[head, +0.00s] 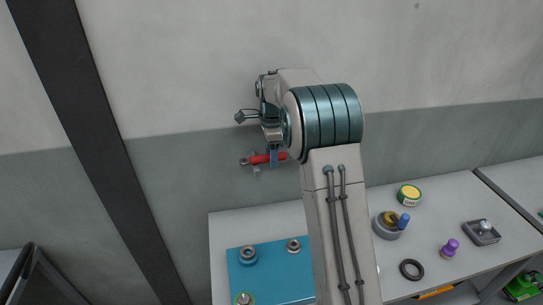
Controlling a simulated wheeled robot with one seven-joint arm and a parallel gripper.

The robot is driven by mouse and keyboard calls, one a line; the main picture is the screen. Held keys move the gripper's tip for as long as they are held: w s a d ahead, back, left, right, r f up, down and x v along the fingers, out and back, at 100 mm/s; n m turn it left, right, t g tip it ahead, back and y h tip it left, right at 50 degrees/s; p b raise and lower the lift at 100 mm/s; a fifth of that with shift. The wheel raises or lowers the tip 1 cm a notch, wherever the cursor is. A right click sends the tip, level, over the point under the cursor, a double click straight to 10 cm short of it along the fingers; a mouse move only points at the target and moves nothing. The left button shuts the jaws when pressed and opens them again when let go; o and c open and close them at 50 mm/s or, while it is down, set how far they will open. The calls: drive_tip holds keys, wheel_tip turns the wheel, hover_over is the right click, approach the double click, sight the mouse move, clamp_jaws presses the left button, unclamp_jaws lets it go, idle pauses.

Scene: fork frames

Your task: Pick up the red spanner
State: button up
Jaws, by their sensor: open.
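The red spanner (262,159) shows against the grey lower part of the wall, left of my arm. It lies roughly level, with a dark metal end to the left. My gripper (266,163) hangs from the wrist and points down at the spanner. A blue finger part crosses in front of the red handle, and a small grey part shows just below it. The gripper is open. I cannot tell whether it touches the spanner or what holds the spanner up.
To the right are a green-and-yellow tin (409,196), a grey bowl (384,231), a black ring (411,270), a purple knob (449,248) and a grey block (482,238).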

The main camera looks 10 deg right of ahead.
clamp_jaws()
